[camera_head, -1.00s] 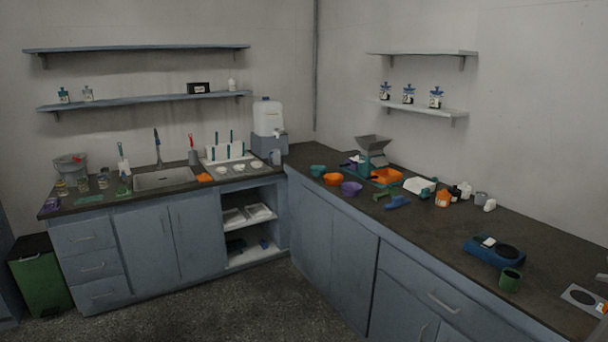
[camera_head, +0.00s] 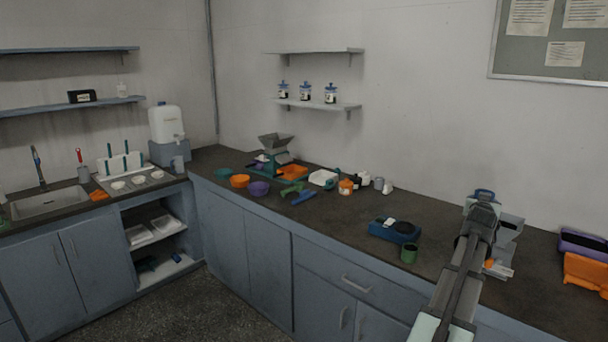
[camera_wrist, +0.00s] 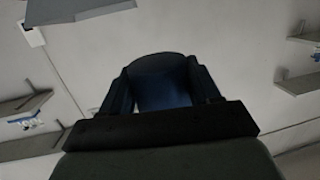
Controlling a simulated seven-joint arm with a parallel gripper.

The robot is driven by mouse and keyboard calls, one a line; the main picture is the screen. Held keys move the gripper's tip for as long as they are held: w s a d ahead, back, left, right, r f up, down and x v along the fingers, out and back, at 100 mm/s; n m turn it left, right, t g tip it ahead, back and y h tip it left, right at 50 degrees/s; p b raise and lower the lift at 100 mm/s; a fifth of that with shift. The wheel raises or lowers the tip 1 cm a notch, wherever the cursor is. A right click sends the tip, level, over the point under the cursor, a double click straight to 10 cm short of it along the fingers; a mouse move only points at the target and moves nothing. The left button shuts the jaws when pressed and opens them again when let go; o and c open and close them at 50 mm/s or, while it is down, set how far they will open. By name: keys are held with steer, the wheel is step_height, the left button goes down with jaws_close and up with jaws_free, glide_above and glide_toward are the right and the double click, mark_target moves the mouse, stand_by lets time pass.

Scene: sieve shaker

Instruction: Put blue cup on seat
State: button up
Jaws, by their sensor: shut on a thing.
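The blue cup (camera_head: 485,194) shows at the top of my raised arm on the right of the head view. In the wrist view the blue cup (camera_wrist: 165,82) is large and dark, in the middle. My gripper (camera_head: 482,205) is shut on it and holds it above the counter. Part of the cup is hidden by the gripper. A grey device (camera_head: 508,228) stands behind and right of my gripper, partly covered by my arm. I cannot make out the seat.
A blue device with a dark round plate (camera_head: 404,229) and a green cup (camera_head: 409,253) stand left of my arm. Orange (camera_head: 585,272) and purple (camera_head: 582,243) containers are at the far right. Bowls and bottles crowd the counter further left. A wall shelf (camera_head: 320,103) hangs above.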

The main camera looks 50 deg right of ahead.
steer(key=w+a+f+n+t+y, duration=0.1)
steer(key=w+a+n+t+y, duration=0.15)
steer(key=w+a, duration=1.1)
steer(key=w+a+f+n+t+y, duration=0.1)
steer(key=w+a+f+n+t, duration=0.2)
steer(key=w+a, duration=1.1)
steer(key=w+a+n+t+y, duration=0.2)
steer(key=w+a+t, duration=0.3)
steer(key=w, duration=1.6)
steer(key=w+a+n+t+y, duration=0.1)
steer(key=w+a+n+y, duration=0.2)
steer(key=a, duration=1.4)
steer(key=w+a+f+n+t+y, duration=0.1)
steer(key=w+a+y, duration=0.3)
steer(key=w+a, duration=0.5)
steer(key=w+a+n+t+y, duration=0.1)
steer(key=w+a+n+y, duration=0.2)
steer(key=a, duration=2.4)
steer(key=w+n, duration=0.1)
steer(key=w, duration=0.2)
steer(key=shift+w+a+f+n+y, duration=0.2)
steer(key=shift+w+a+n+y, duration=0.05)
steer(key=shift+w+n+y, duration=0.1)
